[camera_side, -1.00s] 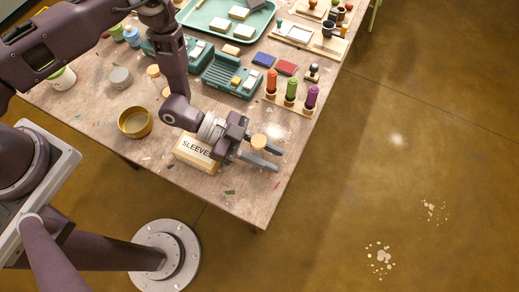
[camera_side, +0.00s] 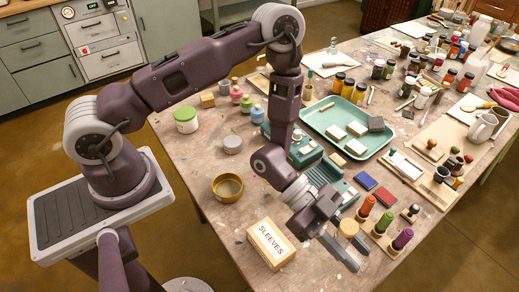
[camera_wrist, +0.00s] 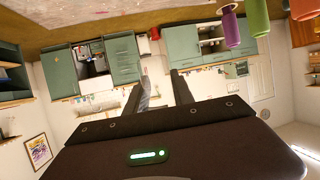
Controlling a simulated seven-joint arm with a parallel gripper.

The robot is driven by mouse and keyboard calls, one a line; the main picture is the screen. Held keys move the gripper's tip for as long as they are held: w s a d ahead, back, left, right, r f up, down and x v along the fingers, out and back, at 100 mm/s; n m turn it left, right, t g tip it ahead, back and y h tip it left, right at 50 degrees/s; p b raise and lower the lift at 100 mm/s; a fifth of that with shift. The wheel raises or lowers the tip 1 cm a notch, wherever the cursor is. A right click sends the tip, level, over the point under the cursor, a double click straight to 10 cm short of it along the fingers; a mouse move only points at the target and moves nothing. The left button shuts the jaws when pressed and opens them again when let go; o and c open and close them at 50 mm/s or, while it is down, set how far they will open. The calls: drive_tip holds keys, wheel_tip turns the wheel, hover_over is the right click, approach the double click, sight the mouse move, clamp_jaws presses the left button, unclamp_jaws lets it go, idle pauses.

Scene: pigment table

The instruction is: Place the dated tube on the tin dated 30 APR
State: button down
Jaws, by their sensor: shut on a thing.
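My gripper (camera_side: 358,255) is low over the near corner of the table, its fingers apart around a thing. A round tan-topped cylinder (camera_side: 348,228) shows at the fingers; I take it as the held piece, and no date on it is readable. In the wrist view my gripper (camera_wrist: 162,72) points level, and the held piece is not clearly visible between the fingers. An open brass-coloured tin (camera_side: 228,187) and a small grey round tin (camera_side: 232,145) stand to the left of my arm. No 30 APR marking is legible on either.
A box marked SLEEVES (camera_side: 270,243) lies just left of my gripper. A teal tray (camera_side: 378,150) lies behind. Bare table lies around the brass-coloured tin.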

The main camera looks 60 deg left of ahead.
drive_tip(key=w+a+r+n+t+y, duration=0.2)
drive_tip(key=w+a+r+n+t, duration=0.2)
drive_tip(key=w+a, duration=0.3)
drive_tip(key=w+a+r+n+t+y, duration=0.25)
drive_tip(key=w+a+r, duration=0.25)
drive_tip(key=w+a, duration=0.25)
drive_tip(key=w+a+r+n+t+y, duration=0.2)
drive_tip(key=a+r+n+y, duration=0.25)
drive_tip(key=a, duration=0.35)
drive_tip(key=w+a+r+n+t+y, duration=0.25)
drive_tip(key=a+n+y, duration=0.25)
drive_tip(key=a, duration=0.4)
drive_tip(key=n+g+y, duration=1)
drive_tip(key=n+y, duration=0.2)
drive_tip(key=n, duration=0.2)
hover_over(233, 145)
drive_tip(key=w+a, duration=0.2)
drive_tip(key=a, duration=0.2)
wheel_tip(233, 145, down, 13)
drive_tip(key=shift+n+y, duration=0.3)
drive_tip(key=f, duration=1)
drive_tip(key=shift+s+f, duration=0.15)
drive_tip(key=shift+s, duration=0.1)
drive_tip(key=shift+f, duration=0.1)
